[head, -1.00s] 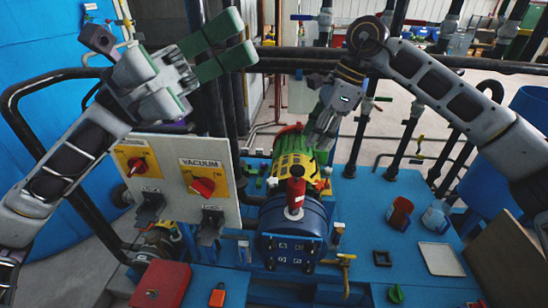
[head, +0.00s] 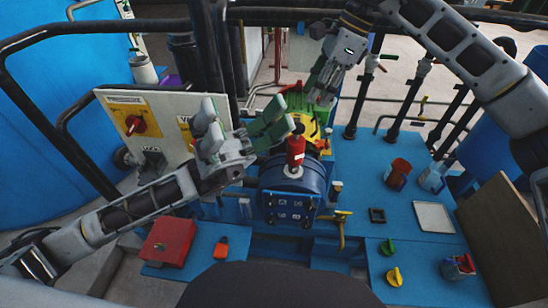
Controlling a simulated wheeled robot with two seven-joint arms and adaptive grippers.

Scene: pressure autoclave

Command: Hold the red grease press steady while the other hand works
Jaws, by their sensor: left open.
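The red grease press (head: 296,150) stands upright on top of the blue cylindrical housing (head: 292,182) in the middle of the bench. My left gripper (head: 284,115) is open, with its green fingers pointing right. Its fingertips are just left of and above the press in the picture, with nothing seen between them. Whether a finger touches the press cannot be told. My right gripper (head: 321,97) points down behind the press, above the yellow and green machine part (head: 312,128). Its finger gap is too small to read.
The switch panel (head: 110,115) stands left, partly hidden by my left gripper. On the bench lie a red box (head: 165,242), an orange-red item (head: 221,247), a red cup (head: 398,174), a clear jug (head: 432,178), a white tray (head: 435,217) and a yellow knob (head: 394,277). A yellow-handled valve (head: 341,218) sits front right.

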